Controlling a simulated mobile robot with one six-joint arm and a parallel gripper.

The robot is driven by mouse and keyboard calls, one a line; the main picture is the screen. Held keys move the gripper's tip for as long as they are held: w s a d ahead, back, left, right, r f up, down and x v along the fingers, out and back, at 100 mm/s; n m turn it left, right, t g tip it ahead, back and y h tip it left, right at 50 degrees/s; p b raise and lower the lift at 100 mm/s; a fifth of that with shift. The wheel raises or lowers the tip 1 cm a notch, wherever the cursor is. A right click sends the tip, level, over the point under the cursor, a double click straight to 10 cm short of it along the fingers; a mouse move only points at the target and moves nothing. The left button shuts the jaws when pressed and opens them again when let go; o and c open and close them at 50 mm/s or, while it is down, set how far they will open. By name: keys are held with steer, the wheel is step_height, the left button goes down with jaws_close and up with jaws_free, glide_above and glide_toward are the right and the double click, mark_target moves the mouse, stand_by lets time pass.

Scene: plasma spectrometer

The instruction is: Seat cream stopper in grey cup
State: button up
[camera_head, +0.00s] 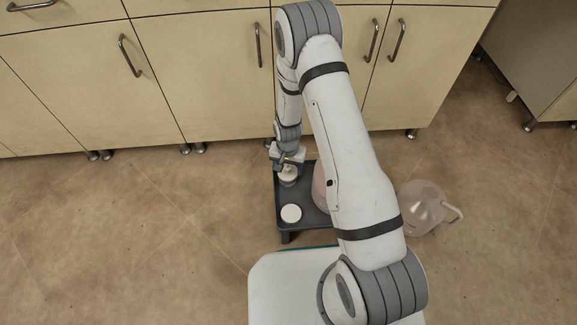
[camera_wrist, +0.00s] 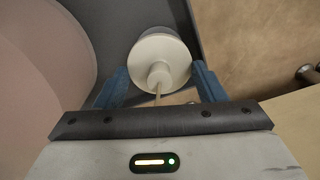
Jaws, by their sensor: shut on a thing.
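The cream stopper (camera_wrist: 158,52), a round disc with a small knob, is between the blue fingers of my gripper (camera_wrist: 161,80) in the wrist view. My gripper (camera_head: 287,162) is shut on it and points down over the back left of a dark tray-topped stand. In the head view the stopper (camera_head: 287,169) shows as a pale spot under the fingers. A small greyish cup (camera_head: 287,181) shows directly below it. Whether the stopper touches the cup or sits in its mouth I cannot tell; the stopper hides the cup's mouth in the wrist view.
The dark stand (camera_head: 307,220) also carries a round white-topped thing (camera_head: 291,213) at the front left and a large pinkish vessel (camera_head: 320,190), partly behind my arm. A clear jug (camera_head: 423,208) is on the floor at right. Cabinets (camera_head: 210,90) line the back.

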steer(key=shift+f, duration=0.1)
steer(key=o, duration=1.1)
step_height(320, 180, up, 8)
steer(key=p, duration=0.3)
steer(key=shift+f, duration=0.1)
